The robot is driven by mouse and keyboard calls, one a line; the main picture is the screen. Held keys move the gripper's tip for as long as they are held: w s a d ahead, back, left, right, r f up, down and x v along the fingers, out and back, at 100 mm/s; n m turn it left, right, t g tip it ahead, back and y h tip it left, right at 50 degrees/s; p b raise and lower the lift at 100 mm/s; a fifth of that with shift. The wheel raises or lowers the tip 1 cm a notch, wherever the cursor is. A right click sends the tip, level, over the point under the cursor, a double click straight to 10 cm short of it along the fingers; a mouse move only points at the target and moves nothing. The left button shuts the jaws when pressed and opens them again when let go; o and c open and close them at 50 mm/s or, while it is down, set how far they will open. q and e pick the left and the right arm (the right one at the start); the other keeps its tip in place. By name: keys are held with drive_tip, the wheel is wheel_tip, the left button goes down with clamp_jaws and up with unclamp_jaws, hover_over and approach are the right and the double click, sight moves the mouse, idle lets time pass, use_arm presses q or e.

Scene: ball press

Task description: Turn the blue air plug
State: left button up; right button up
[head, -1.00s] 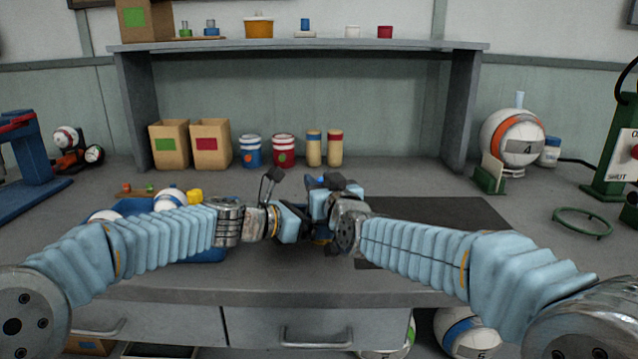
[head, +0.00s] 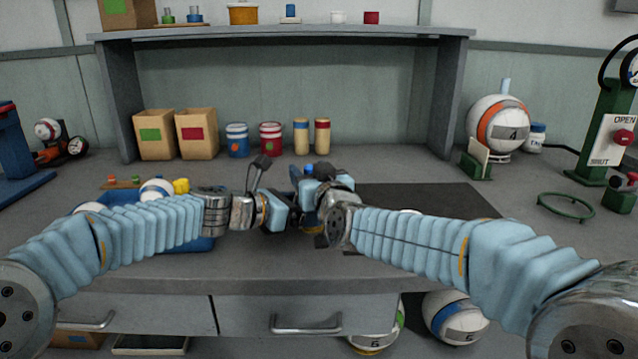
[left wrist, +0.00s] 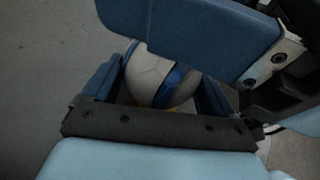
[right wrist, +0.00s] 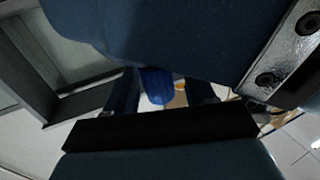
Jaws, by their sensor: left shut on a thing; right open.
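The blue air plug (right wrist: 155,85) shows in the right wrist view as a blue rounded cylinder between my right fingers. In the head view a small blue top (head: 308,169) shows just behind the grippers. My right gripper (head: 312,188) is open, its fingers on either side of the plug; contact cannot be told. My left gripper (head: 285,212) is shut on a white and blue ball (left wrist: 165,75), seen between its fingers in the left wrist view. In the head view the grippers hide most of this ball.
A blue tray (head: 205,243) with balls lies partly under my left arm. A dark mat (head: 430,205) lies right of the grippers. Tan boxes (head: 155,150) and canisters (head: 270,138) stand at the back. A green ring (head: 567,207) lies at the right.

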drive_tip(key=v, duration=1)
drive_tip(key=shift+s, duration=0.2)
drive_tip(key=shift+w+d, duration=0.1)
drive_tip(key=shift+c, duration=0.2)
